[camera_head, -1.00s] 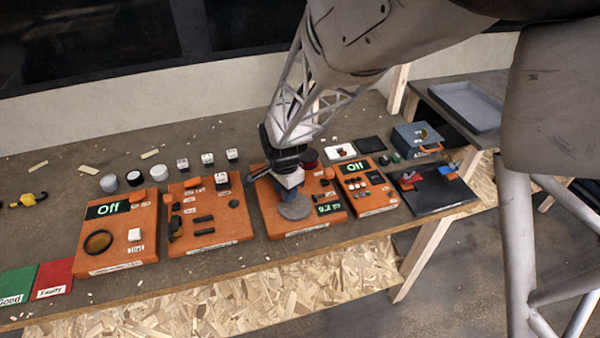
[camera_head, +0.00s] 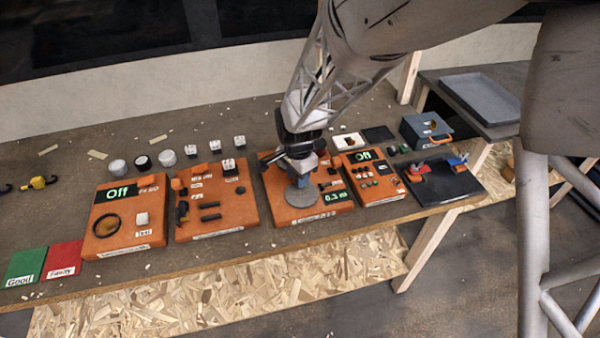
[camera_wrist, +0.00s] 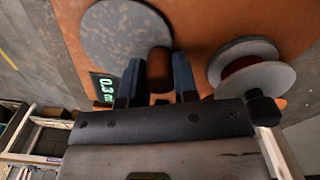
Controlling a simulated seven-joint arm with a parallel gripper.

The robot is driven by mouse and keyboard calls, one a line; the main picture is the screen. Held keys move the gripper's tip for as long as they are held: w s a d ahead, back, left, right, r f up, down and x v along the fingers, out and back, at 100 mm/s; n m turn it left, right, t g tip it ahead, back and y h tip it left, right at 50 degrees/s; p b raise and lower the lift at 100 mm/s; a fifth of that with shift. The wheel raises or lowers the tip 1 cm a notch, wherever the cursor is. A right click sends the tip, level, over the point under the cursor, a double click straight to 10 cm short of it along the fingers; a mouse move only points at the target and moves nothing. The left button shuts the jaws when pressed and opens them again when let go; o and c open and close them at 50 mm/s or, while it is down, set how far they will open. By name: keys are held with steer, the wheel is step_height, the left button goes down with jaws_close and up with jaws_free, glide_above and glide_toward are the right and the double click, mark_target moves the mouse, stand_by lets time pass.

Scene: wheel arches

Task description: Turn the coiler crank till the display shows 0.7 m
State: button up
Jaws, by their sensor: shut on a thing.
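The coiler is an orange panel (camera_head: 285,214) near the middle of the bench, with a grey crank disc (camera_head: 305,196) and a small display (camera_head: 336,197) that reads 0.3 m. The wrist view also shows the grey disc (camera_wrist: 125,35), the display (camera_wrist: 103,89) and a brown crank knob (camera_wrist: 160,68) at the disc's edge. My gripper (camera_head: 301,178) is over the disc. In the wrist view its two blue-grey fingers (camera_wrist: 158,84) are shut on the knob, one on each side. A spool with pale flanges (camera_wrist: 250,65) and a red core sits beside the disc.
Other orange panels stand left (camera_head: 123,216) and right (camera_head: 374,178) of the coiler. Several small cubes and round pieces lie behind the left panels. A green mat (camera_head: 26,266) and a red mat (camera_head: 64,257) lie at the far left. A black tray (camera_head: 440,186) is on the right.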

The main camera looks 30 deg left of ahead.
mark_target(314, 190)
steer(key=shift+d, duration=0.1)
steer(key=shift+w+d, duration=0.4)
steer(key=shift+d, duration=0.25)
steer(key=shift+d, duration=0.1)
steer(key=shift+d, duration=0.75)
steer(key=shift+d, duration=0.2)
steer(key=shift+s+d, duration=0.45)
steer(key=shift+d, duration=0.15)
